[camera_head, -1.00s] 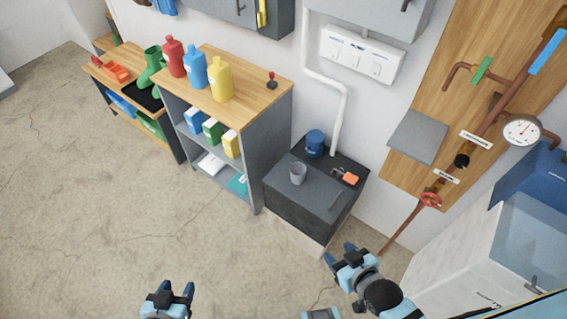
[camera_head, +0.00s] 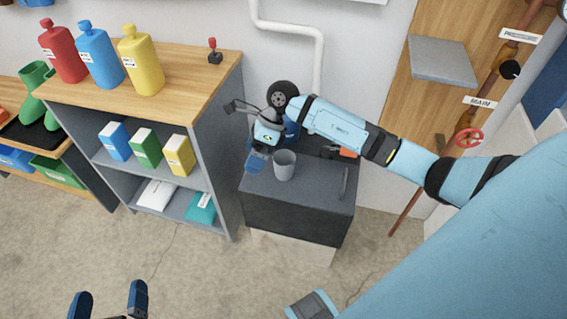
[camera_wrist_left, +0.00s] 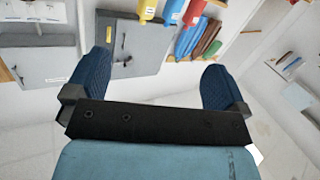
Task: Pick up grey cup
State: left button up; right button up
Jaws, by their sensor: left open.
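The grey cup (camera_head: 284,166) stands upright on the dark grey cabinet (camera_head: 312,198) in the head view. My right arm reaches in from the right over the cabinet. Its gripper (camera_head: 257,160) is just left of the cup, with a blue finger pointing down beside it. I cannot tell whether it touches the cup, and its finger gap is not clear. My left gripper (camera_head: 110,297) is open and empty at the bottom left, over the floor and far from the cup. In the left wrist view its two blue fingers (camera_wrist_left: 155,72) are wide apart with nothing between them.
A grey shelf unit (camera_head: 225,140) with bottles and boxes stands close left of the cabinet. A dark bar (camera_head: 344,183) and an orange item (camera_head: 348,153) lie right of the cup. My arm partly hides the blue tin (camera_head: 292,130). Open floor (camera_head: 190,270) is in front.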

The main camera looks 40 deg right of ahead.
jog(key=w+d+f+h+b, duration=0.1)
jog(key=w+d+h+b, duration=0.3)
jog(key=d+h, duration=0.55)
jog(key=y+b, duration=0.2)
jog(key=y, duration=0.1)
send_near(284, 159)
jog(key=s+a+f, duration=0.1)
jog(key=s+a, duration=0.1)
jog(key=s, duration=0.1)
jog(key=f+b, duration=0.2)
jog(key=f, duration=0.3)
jog(key=shift+w+f, duration=0.2)
jog(key=shift+f, duration=0.05)
pick_arm(q)
jog(key=h, duration=0.1)
jog(key=d+t+h, duration=0.1)
jog(key=d+f, duration=0.1)
jog(key=shift+s+d+h, duration=0.2)
jog(key=shift+s+h, duration=0.1)
jog(key=shift+h, duration=0.1)
pick_arm(e)
jog(key=c, duration=1)
